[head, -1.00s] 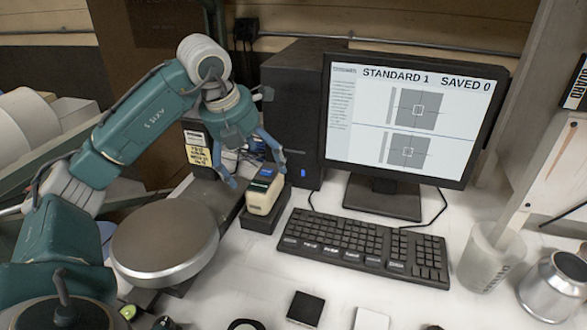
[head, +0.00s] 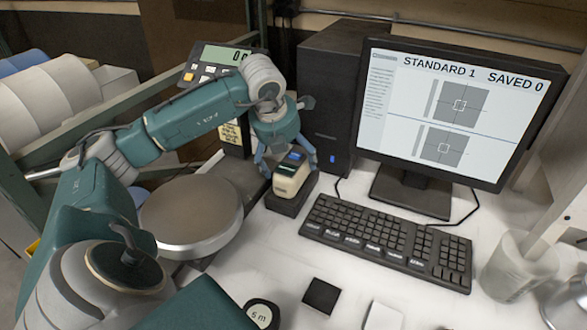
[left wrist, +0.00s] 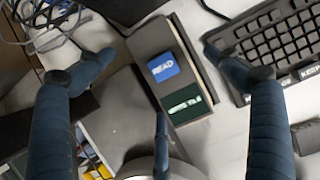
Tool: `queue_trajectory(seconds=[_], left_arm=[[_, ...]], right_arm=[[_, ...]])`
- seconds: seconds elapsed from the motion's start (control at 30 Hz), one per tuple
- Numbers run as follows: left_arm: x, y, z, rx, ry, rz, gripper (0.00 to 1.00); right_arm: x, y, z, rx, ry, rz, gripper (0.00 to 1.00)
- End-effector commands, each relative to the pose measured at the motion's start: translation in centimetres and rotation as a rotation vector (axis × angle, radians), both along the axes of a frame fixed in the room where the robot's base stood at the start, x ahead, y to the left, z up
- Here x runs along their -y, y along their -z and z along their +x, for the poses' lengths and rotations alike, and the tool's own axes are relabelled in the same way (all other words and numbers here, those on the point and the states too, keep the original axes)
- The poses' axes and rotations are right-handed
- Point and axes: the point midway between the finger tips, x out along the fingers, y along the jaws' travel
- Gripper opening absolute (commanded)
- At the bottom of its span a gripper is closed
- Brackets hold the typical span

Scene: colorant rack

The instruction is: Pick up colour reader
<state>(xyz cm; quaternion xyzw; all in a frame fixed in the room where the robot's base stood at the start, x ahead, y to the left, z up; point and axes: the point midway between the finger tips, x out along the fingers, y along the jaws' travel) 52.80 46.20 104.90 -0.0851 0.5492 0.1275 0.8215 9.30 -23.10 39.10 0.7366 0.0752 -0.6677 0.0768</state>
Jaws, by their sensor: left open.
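The colour reader (head: 287,187) is a cream handheld device with a blue button and a green display. It sits tilted on a black base (head: 287,204) beside the computer tower. In the left wrist view, its blue READ button (left wrist: 163,68) and green panel (left wrist: 189,103) face the camera. My left gripper (head: 289,166) is open above the reader, with fingers spread on either side of its top. In the left wrist view, the left gripper (left wrist: 157,58) has one finger left, one right and one lower middle, with gaps to the reader at both sides. My right gripper is out of view.
The computer tower (head: 335,90) stands close behind the reader, with the keyboard (head: 390,240) to its right. A scale with a round metal pan (head: 190,212) lies left of it.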

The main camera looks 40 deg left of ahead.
Motion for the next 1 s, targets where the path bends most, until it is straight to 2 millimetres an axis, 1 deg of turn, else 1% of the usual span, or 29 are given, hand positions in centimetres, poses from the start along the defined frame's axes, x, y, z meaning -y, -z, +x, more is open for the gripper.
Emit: queue_trajectory(seconds=[0.1, 0.3, 0.33, 0.47, 0.5, 0.57, 0.6, 0.7, 1.0], left_arm=[[-0.09, 0.75, 0.29, 0.000, 0.001, 0.000, 0.91], [-0.09, 0.87, 0.36, 0.001, 0.002, 0.000, 0.91], [-0.08, 0.88, 0.36, 0.001, 0.002, 0.000, 0.89], [-0.08, 0.87, 0.35, 0.001, 0.002, 0.000, 0.63], [-0.08, 0.87, 0.35, 0.001, 0.002, 0.000, 0.55], [-0.08, 0.86, 0.35, 0.001, 0.002, 0.000, 0.43], [-0.07, 0.86, 0.35, 0.001, 0.001, 0.000, 0.35], [-0.10, 0.66, 0.45, 0.006, 0.002, 0.000, 0.17], [-0.10, 0.45, 0.46, 0.006, 0.002, 0.000, 0.17]], right_arm=[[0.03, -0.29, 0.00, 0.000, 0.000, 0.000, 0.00], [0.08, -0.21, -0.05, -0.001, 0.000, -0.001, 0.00], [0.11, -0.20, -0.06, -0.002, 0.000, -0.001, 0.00], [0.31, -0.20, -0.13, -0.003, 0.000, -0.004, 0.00], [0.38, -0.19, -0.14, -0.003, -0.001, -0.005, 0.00], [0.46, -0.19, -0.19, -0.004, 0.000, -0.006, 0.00], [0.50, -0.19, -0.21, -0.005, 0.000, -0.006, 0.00], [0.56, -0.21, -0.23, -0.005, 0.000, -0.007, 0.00], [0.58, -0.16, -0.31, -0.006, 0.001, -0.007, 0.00]])
